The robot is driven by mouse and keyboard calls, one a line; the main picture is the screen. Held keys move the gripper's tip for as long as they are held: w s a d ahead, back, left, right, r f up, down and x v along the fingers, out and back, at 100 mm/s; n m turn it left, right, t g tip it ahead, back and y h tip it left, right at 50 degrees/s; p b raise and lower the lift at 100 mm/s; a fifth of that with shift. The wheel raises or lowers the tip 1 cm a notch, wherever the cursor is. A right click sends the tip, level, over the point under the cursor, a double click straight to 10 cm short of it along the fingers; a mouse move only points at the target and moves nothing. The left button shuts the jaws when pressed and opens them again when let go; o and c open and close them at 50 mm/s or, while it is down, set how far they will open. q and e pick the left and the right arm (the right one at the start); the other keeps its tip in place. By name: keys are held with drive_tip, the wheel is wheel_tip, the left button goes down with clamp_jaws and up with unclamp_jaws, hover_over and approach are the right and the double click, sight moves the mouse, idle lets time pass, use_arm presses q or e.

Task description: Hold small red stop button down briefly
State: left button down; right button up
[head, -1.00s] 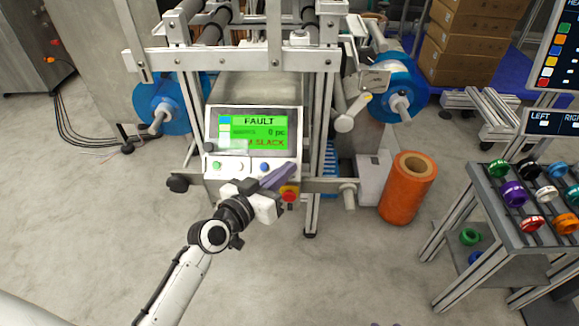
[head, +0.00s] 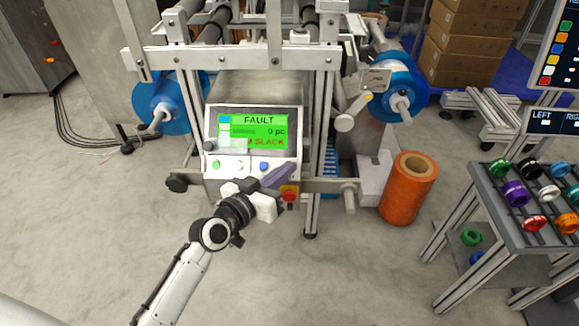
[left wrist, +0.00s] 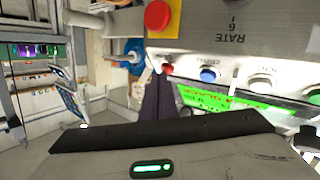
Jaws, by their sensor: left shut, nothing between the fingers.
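The small red stop button (left wrist: 168,69) sits on the machine's panel in the left wrist view, in a row with a blue button (left wrist: 208,75). My left gripper (left wrist: 157,76) is shut and empty; its purple fingers point at the panel, their tips right beside the small red button. I cannot tell whether they touch it. In the head view my left gripper (head: 289,168) is at the panel's right end and hides the small red button. A larger red mushroom button (head: 289,196) on a yellow plate is just below the fingers. My right gripper is not in view.
The panel's screen (head: 252,131) reads FAULT, 0 pc and SLACK. Green (head: 216,165) and blue (head: 264,167) buttons lie left of the fingers. An orange spool (head: 408,188) stands on the floor to the right, near a rack (head: 510,225) of coloured reels.

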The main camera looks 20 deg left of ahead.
use_arm(q)
drive_tip(key=shift+w+a+f+b, duration=0.1)
drive_tip(key=shift+w+f+b, duration=0.1)
drive_tip(key=shift+f+b, duration=0.1)
idle(1.4)
drive_tip(key=shift+s+d+r+p, duration=0.25)
drive_tip(key=shift+s+r+p, duration=0.35)
drive_tip(key=shift+p, duration=0.35)
drive_tip(key=s+r+p, duration=0.2)
drive_tip(key=p, duration=0.1)
drive_tip(key=s+d+r+p, duration=0.1)
drive_tip(key=p, duration=0.1)
drive_tip(key=shift+s+r, duration=0.2)
drive_tip(key=shift+r, duration=0.15)
